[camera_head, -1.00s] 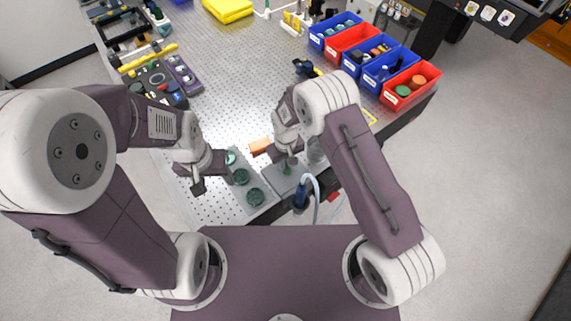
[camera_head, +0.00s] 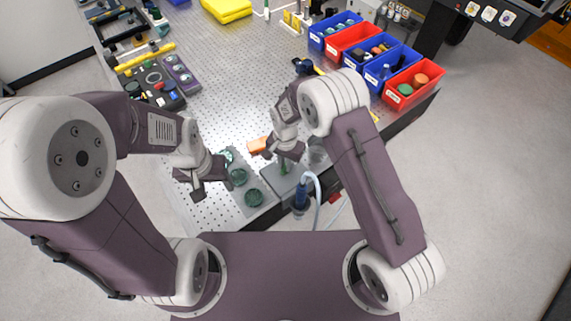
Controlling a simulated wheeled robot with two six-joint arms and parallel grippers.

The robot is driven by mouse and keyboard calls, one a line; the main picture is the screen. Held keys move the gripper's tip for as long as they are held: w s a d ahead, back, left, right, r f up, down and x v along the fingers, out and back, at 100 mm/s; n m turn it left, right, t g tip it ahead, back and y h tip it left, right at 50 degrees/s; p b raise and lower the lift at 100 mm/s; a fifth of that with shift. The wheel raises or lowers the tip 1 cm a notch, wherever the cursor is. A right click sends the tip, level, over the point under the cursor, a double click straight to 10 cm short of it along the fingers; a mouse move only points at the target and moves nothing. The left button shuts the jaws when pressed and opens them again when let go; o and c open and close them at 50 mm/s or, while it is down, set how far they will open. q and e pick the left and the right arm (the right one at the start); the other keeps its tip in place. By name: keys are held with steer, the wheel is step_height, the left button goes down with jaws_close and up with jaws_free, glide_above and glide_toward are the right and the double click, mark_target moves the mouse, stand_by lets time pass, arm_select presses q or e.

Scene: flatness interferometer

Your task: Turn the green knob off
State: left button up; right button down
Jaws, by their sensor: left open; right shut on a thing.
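The green knob (camera_head: 284,168) stands on a grey plate (camera_head: 277,186) near the table's front edge. Only a small green part shows below my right gripper (camera_head: 284,158), which is shut on it from above. The fingers hide most of the knob, so I cannot tell its exact angle. My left gripper (camera_head: 196,191) is open and empty, left of the plate, above the perforated table top.
Dark green round pieces (camera_head: 254,197) sit on a grey tray between my grippers. Blue and red bins (camera_head: 409,98) line the right edge.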

mark_target(285, 166)
steer(key=m+b, duration=0.1)
steer(key=m, duration=0.4)
steer(key=shift+w+r, duration=0.15)
steer(key=shift+m, duration=0.4)
steer(key=c, duration=1.5)
jaws_free()
steer(key=shift+o, duration=0.5)
step_height(285, 166, up, 9)
steer(key=b, duration=0.2)
steer(key=shift+s, duration=0.2)
